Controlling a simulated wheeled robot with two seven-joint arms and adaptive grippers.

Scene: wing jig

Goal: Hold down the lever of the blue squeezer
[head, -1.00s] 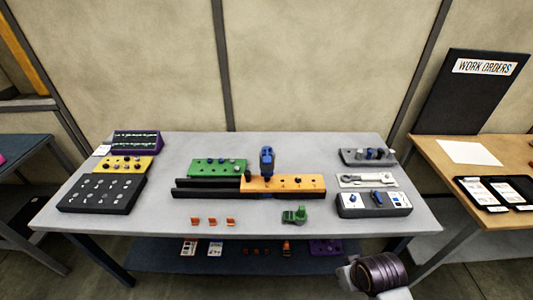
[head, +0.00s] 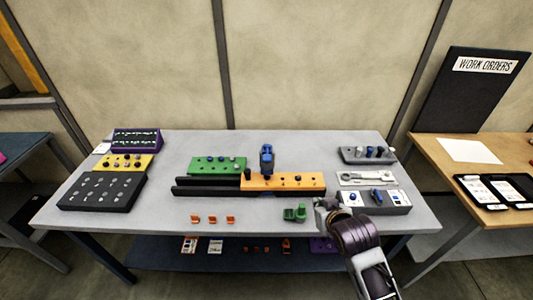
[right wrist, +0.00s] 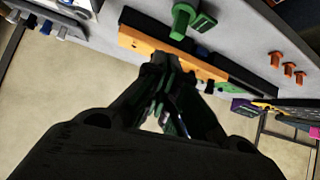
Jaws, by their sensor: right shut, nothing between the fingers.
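The blue squeezer (head: 267,158) stands upright at the back edge of the orange block (head: 284,183) in the middle of the table. Its lever cannot be told apart from its body at this size. My right gripper (head: 319,206) is at the table's front right, to the right of the green clamp-like tool (head: 294,213) and well in front of the squeezer. In the right wrist view the right gripper (right wrist: 166,62) is shut and empty, its fingers pointing towards the orange block (right wrist: 150,45). The squeezer is mostly hidden there. My left gripper is not in view.
A black rail (head: 205,188) lies left of the orange block, with a green block (head: 219,165) behind it. A grey box (head: 383,207) with blue parts sits close to the right of my right gripper. Small orange clips (head: 213,219) lie at the front.

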